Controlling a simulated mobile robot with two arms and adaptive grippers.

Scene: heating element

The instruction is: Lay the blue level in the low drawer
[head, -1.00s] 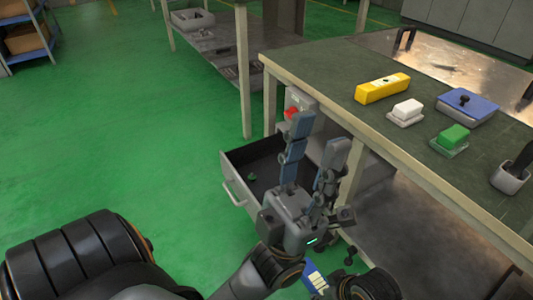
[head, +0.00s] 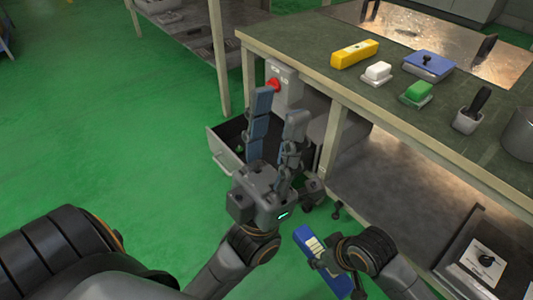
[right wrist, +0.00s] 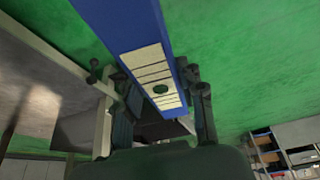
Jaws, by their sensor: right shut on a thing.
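The blue level (head: 340,284), a long blue bar with a pale label, is held by my right gripper (head: 322,260) low at the bottom of the head view. In the right wrist view, the level (right wrist: 118,22) runs between the right fingers (right wrist: 165,100), which are shut on it. The low drawer (head: 224,158) is pulled out beneath the workbench, to the left of the level and apart from it. My left gripper (head: 277,112) is open and empty, its fingers pointing up in front of the drawer and hiding much of its inside.
A red button (head: 272,85) sits above the drawer. Bench legs (head: 333,142) stand nearby. Green floor is clear at left.

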